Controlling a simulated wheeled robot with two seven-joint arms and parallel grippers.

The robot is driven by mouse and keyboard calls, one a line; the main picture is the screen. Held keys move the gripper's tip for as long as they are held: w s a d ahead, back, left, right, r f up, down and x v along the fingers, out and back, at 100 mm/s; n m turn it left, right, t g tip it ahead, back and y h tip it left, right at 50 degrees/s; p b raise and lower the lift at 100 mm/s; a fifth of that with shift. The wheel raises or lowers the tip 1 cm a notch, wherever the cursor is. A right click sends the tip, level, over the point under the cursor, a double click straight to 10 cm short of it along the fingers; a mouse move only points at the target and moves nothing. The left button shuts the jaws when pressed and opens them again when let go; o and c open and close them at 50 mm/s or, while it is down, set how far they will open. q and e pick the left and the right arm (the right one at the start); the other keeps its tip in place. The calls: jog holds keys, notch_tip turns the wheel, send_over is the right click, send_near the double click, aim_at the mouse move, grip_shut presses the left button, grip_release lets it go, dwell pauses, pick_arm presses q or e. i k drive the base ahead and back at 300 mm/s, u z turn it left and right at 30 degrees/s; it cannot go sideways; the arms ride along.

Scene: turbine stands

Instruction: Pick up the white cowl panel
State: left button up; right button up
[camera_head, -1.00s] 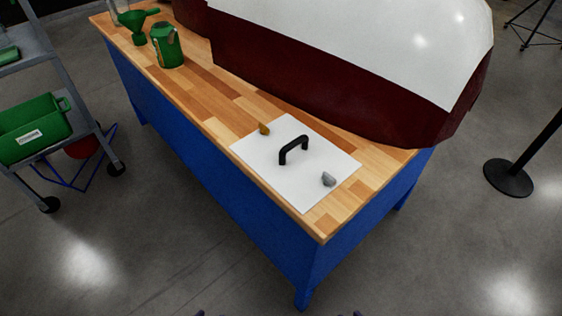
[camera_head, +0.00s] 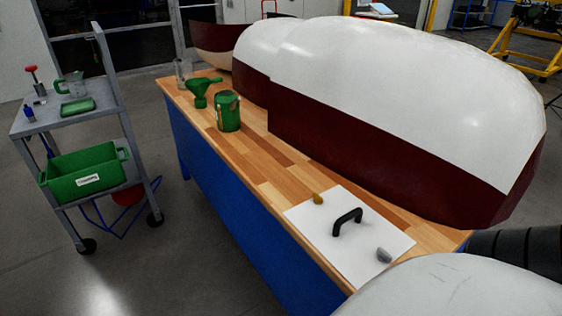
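A flat white panel (camera_head: 325,245) with a black arched handle (camera_head: 347,221) on top lies on the near right end of the wooden bench top (camera_head: 215,158). A small yellow piece (camera_head: 318,198) sits by its far left edge and a small grey piece (camera_head: 384,255) by its right side. I cannot tell if these are fixed to it. A large rounded white and dark red shell (camera_head: 390,110) stands behind it on the bench. Neither of my grippers shows. My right arm seems to fill the bottom right corner, close to the panel's near right edge.
A green can (camera_head: 228,111) and a green funnel (camera_head: 200,90) stand farther left on the bench. A grey cart (camera_head: 45,122) at left holds a green bin (camera_head: 85,172). Bare bench top lies left of the panel. The big shell blocks the space behind it.

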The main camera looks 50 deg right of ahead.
aim_at(347, 233)
jog(key=u, duration=0.1)
jog(key=i, duration=2)
jog(key=z, duration=3)
